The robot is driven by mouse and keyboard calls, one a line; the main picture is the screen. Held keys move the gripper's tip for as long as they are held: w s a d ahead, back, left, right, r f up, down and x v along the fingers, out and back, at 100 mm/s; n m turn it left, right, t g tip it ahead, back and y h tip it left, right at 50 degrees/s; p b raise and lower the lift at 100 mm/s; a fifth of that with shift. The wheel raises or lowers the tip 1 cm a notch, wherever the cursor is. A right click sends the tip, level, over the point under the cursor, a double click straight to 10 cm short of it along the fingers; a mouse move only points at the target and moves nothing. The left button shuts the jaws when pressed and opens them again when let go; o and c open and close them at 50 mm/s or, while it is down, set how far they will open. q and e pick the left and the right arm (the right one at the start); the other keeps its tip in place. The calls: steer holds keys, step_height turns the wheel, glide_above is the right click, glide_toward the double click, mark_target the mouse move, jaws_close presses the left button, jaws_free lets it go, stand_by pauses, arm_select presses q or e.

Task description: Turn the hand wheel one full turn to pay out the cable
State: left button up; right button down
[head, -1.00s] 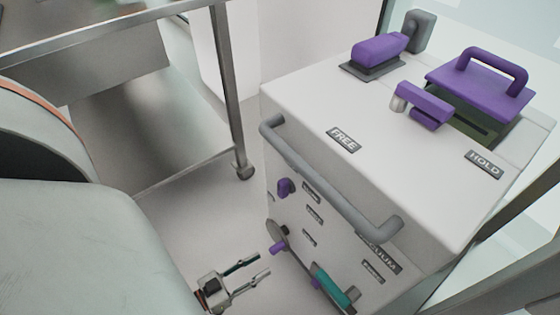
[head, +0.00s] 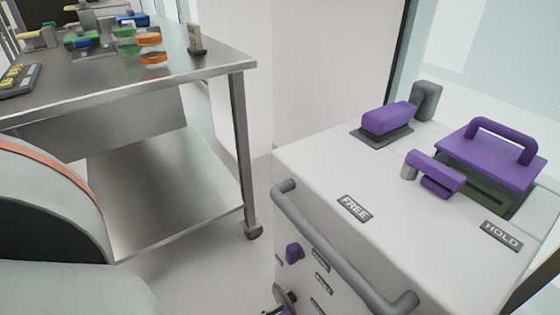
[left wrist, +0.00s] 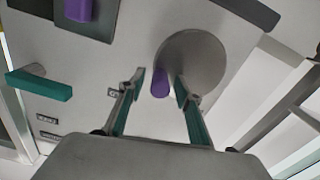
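The hand wheel is a grey disc (left wrist: 194,62) on the front of the white cabinet, with a purple crank knob (left wrist: 160,82). In the left wrist view my left gripper (left wrist: 160,85) is open, with one teal-padded finger on each side of the knob. I cannot tell whether either finger touches it. In the head view only part of the wheel (head: 285,298) shows at the bottom edge, and the gripper is almost wholly cut off there. My right gripper is not in view.
A grey handle bar (head: 340,248) runs along the cabinet's (head: 400,200) front top edge. A teal lever (left wrist: 40,85) lies left of the wheel in the wrist view. Purple fittings and FREE (head: 353,208) and HOLD (head: 502,235) labels are on top. A steel table (head: 200,75) carries small objects.

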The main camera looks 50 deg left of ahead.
mark_target(282, 297)
arm_select(q)
jaws_close()
steer(key=shift+r, duration=0.1)
steer(key=n, duration=0.2)
steer(key=a+r+n, duration=0.1)
steer(key=shift+n, duration=0.4)
steer(key=n, duration=0.1)
steer(key=a+n, duration=0.1)
steer(key=shift+a+r+n, duration=0.1)
steer(key=shift+r+n, duration=0.2)
steer(key=n, duration=0.1)
steer(key=a+n+b, duration=0.1)
steer(key=shift+w+r+n, duration=0.1)
steer(key=shift+r+n, duration=0.1)
steer(key=shift+n, duration=0.1)
steer(key=shift+a+n, duration=0.35)
steer(key=shift+n, duration=0.45)
steer(key=shift+w+a+r+n+b, duration=0.1)
steer(key=shift+a+n+b, duration=0.15)
steer(key=shift+n, duration=0.25)
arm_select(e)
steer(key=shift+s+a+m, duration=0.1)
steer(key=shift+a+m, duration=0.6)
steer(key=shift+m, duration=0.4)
